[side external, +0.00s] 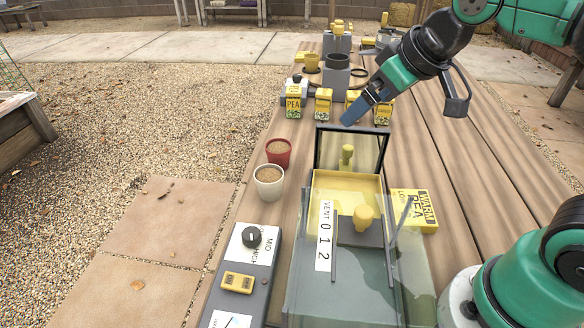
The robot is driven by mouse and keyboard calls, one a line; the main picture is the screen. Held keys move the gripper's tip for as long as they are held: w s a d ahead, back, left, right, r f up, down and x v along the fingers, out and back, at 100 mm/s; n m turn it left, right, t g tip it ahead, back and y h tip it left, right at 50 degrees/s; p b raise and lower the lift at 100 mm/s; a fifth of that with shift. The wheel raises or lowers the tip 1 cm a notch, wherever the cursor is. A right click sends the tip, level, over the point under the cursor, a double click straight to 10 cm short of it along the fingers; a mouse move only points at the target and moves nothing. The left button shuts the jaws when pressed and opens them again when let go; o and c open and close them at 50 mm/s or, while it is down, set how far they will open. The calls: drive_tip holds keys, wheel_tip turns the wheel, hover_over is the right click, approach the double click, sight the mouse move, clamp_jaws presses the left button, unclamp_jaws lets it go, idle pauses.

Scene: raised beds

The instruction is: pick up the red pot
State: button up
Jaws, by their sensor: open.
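The red pot (278,155) is small and filled with brown soil. It stands upright near the left edge of the wooden table, just behind a white pot (268,186) that also holds soil. My gripper (353,116) is open and hangs above the table, to the right of the red pot and higher in the picture. It is apart from the pot, and nothing shows between its fingers. Its two fingers overlap in this view.
A dark-framed upright panel (377,150) and a yellow tray (350,192) stand right of the pots. A clear-lidded box (345,290) and a control box with a knob (240,275) are in front. Several seed packets (323,104) stand behind. Gravel lies left.

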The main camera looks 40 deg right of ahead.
drive_tip(key=w+r+n+g, duration=0.2)
drive_tip(key=w+r+n, duration=0.2)
drive_tip(key=w+n, duration=0.15)
drive_tip(key=n+g, duration=0.3)
drive_tip(key=n, duration=1.1)
hover_over(279, 154)
drive_tip(key=d, duration=0.2)
drive_tip(key=f+n, duration=0.2)
drive_tip(key=f, duration=0.5)
drive_tip(key=w+f+n+g, duration=0.1)
drive_tip(key=f+n, duration=0.1)
drive_tip(key=f, duration=0.6)
drive_tip(key=w+f+n, duration=0.1)
drive_tip(key=f+n, duration=0.1)
drive_tip(key=f, duration=0.6)
drive_tip(key=shift+w+a+f+g, duration=0.1)
drive_tip(key=shift+a+f+g, duration=0.1)
drive_tip(key=shift+a+g, duration=0.15)
drive_tip(key=c, duration=1.3)
drive_tip(key=shift+r, duration=0.15)
